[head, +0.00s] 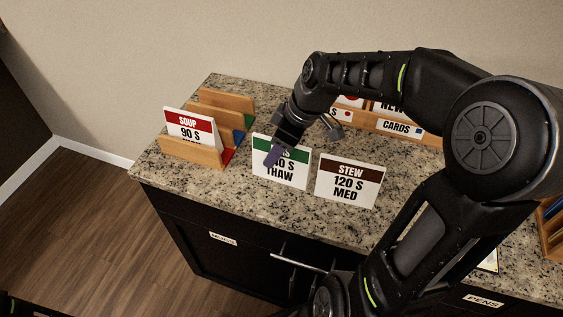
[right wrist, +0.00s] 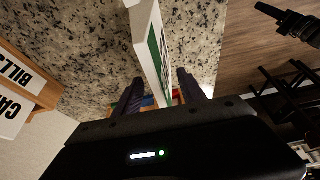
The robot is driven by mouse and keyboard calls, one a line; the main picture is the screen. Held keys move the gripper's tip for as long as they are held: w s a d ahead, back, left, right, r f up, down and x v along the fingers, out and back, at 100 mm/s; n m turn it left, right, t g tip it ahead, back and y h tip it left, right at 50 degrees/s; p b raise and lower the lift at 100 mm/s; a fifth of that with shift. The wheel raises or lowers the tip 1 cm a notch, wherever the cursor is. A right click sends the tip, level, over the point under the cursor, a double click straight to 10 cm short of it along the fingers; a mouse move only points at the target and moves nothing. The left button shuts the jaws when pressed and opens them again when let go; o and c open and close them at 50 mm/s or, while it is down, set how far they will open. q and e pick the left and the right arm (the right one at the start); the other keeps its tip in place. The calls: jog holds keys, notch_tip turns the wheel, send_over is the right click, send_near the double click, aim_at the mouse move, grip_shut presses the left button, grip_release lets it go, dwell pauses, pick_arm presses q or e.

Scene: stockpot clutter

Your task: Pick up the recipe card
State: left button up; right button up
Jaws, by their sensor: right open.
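A white card with a green header (head: 282,172), reading "THAW" at its bottom, stands upright on the granite counter; my arm hides part of its header. My right gripper (head: 275,152) is over its top edge, one finger in front of it. In the right wrist view the card (right wrist: 150,40) lies between the spread fingers of the gripper (right wrist: 160,92), which is open. A STEW card (head: 348,182) with a brown header stands just right. A SOUP card (head: 190,132) with a red header sits in a wooden rack at left. What seems my left gripper (right wrist: 290,22) shows small, its jaws unclear.
The wooden rack (head: 190,152) has coloured slots. A wooden holder labelled CARDS (head: 375,124) stands at the back, partly behind my right arm. The granite counter (head: 230,200) is bare along its front left, above dark drawers with a metal handle (head: 298,263).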

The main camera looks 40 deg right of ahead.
jog(key=shift+f+b, duration=0.25)
jog(key=shift+b, duration=0.05)
dwell(0.5)
jog(key=shift+c, duration=0.6)
grip_shut()
